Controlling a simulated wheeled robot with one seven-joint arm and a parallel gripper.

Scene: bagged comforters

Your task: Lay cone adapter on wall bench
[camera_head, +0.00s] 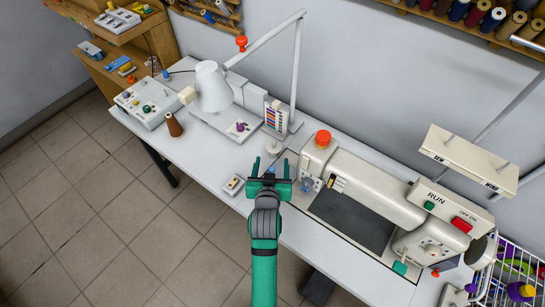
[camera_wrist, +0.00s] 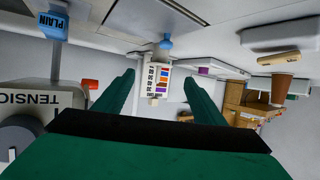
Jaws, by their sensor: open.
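I cannot tell for sure which item is the cone adapter. A brown cone (camera_head: 173,124) stands on the left part of the long white table (camera_head: 205,158) and is the clearest cone shape; it also shows in the wrist view (camera_wrist: 275,87). My gripper (camera_head: 270,167) is open and empty above the table's front part, left of the sewing machine and well right of the cone. The white table runs along the wall; a wooden bench (camera_head: 140,33) stands at the upper left.
The sewing machine (camera_head: 365,180) fills the table's right part. A white lamp (camera_head: 213,87) and a control box (camera_head: 147,103) stand to the left. A colour-striped card (camera_head: 275,117) stands beyond my gripper. Thread spools line a shelf at the upper right. Some table near the front left is bare.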

